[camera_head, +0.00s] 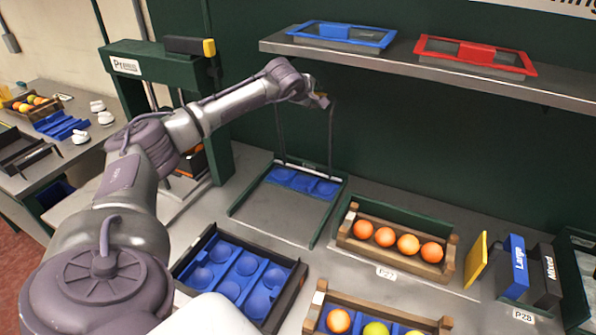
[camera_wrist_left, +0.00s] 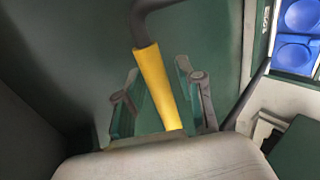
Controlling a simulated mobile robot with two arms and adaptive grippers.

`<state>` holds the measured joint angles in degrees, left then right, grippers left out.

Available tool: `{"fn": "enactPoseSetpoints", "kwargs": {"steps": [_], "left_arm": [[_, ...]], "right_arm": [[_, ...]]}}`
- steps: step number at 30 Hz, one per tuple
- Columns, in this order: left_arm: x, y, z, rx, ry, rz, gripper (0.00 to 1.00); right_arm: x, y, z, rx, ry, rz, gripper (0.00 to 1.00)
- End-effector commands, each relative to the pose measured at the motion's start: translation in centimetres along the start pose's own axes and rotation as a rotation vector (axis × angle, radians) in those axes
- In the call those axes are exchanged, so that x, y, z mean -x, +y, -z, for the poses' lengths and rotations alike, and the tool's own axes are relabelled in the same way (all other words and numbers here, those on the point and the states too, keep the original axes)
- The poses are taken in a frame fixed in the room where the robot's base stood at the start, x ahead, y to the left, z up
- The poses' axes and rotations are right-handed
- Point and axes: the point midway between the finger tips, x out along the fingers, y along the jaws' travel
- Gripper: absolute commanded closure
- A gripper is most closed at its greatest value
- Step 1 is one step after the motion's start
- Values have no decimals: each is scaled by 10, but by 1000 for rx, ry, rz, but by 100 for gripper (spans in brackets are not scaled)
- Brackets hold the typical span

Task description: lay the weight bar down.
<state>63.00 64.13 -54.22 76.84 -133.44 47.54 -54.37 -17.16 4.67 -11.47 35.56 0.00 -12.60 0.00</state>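The weight bar (camera_head: 331,135) is a thin dark frame standing raised above a small blue cup tray (camera_head: 303,182) at the back of the bench. Its yellow grip shows in the left wrist view (camera_wrist_left: 158,88), with a dark bend above it. My left gripper (camera_head: 318,97) is at the top of the bar. In the left wrist view its two fingers (camera_wrist_left: 158,100) lie on either side of the yellow grip, which runs at a slant between them. I cannot tell whether they press on it. My right gripper is not in view.
A larger blue cup tray (camera_head: 288,278) in a dark frame lies in front. Wooden crates of fruit (camera_head: 345,240) stand to the right, beside blue and black bins (camera_head: 513,268). A shelf (camera_head: 400,62) with blue and red trays hangs above right. A green post (camera_head: 210,130) stands left.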

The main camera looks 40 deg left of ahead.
Motion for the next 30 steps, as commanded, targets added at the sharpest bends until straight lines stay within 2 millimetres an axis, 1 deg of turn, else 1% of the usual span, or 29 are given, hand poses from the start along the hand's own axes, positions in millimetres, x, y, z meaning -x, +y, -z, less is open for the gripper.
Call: {"fn": "enactPoseSetpoints", "kwargs": {"steps": [1, 3, 15, 21, 27, 30], "left_arm": [[2, -7, 1, -2, 1, 0, 62], [8, -13, 1, -3, 0, 0, 62], [40, -42, 1, -1, 1, 0, 62], [48, -45, 0, -1, 1, 2, 62], [48, -44, 0, 0, 0, 1, 62], [49, -47, 0, -1, 0, 1, 62]], "right_arm": [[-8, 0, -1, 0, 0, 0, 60], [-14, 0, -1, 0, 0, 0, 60], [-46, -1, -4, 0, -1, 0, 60], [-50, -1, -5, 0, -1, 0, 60], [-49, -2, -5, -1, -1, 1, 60], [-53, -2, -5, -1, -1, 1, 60]]}}
